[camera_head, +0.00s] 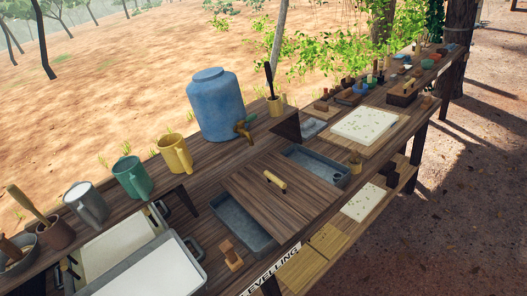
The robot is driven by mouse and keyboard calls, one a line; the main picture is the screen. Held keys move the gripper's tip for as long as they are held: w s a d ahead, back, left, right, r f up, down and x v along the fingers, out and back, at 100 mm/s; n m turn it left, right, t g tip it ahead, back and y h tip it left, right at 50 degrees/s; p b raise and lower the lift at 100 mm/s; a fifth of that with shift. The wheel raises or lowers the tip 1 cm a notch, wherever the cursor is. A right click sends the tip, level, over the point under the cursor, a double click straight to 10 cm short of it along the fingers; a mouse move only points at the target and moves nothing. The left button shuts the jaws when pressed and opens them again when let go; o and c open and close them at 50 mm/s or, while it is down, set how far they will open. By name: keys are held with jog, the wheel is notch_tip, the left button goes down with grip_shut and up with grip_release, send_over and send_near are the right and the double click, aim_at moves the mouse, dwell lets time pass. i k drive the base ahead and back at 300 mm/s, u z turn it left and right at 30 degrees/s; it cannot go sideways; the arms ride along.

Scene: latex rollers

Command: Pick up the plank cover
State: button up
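The plank cover (275,208) is a flat brown wooden board with a light wooden handle (275,180) near its middle. It lies across a grey metal basin (242,222) set in the long wooden bench. The basin shows open at the cover's left end, and another stretch of open grey basin (315,163) shows at its upper right. The cover hides what is between them. My gripper is not in view.
A blue barrel with a tap (215,105) stands behind the cover. Yellow (175,155), green (133,178) and grey (86,204) mugs line the back left. A small wooden block (231,258) sits near the front edge. White trays (155,270) lie left; open ground is right.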

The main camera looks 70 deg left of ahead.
aim_at(283, 197)
jog(key=u, duration=0.45)
jog(key=i, duration=1.1)
jog(key=u, duration=1.25)
jog(key=i, duration=0.7)
jog(key=u, duration=0.4)
